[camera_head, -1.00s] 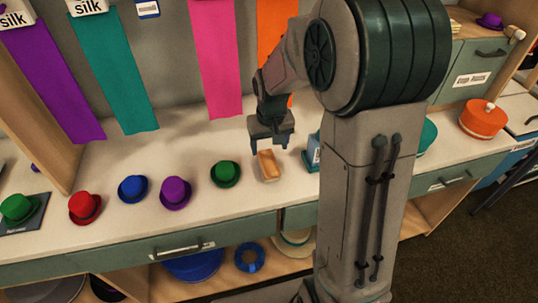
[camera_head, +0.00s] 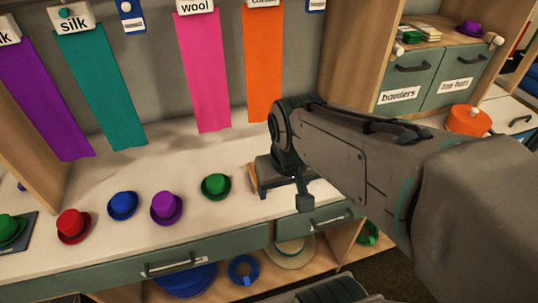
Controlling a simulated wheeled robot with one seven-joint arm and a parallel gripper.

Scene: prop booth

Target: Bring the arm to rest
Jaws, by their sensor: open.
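My arm (camera_head: 345,160) reaches in from the right side of the view. My gripper (camera_head: 281,197) is open at the arm's far end, over the front right part of the counter. Its fingers point down and nothing shows between them. A small tan wooden piece (camera_head: 252,175) lies behind the gripper, mostly hidden by it. I cannot tell how high the fingers are above the counter.
On the pale counter (camera_head: 200,228) stand small hats: red (camera_head: 73,224), blue (camera_head: 123,205), purple (camera_head: 166,207) and green (camera_head: 215,186). Another green hat (camera_head: 10,228) sits on a dark pad at the left edge.

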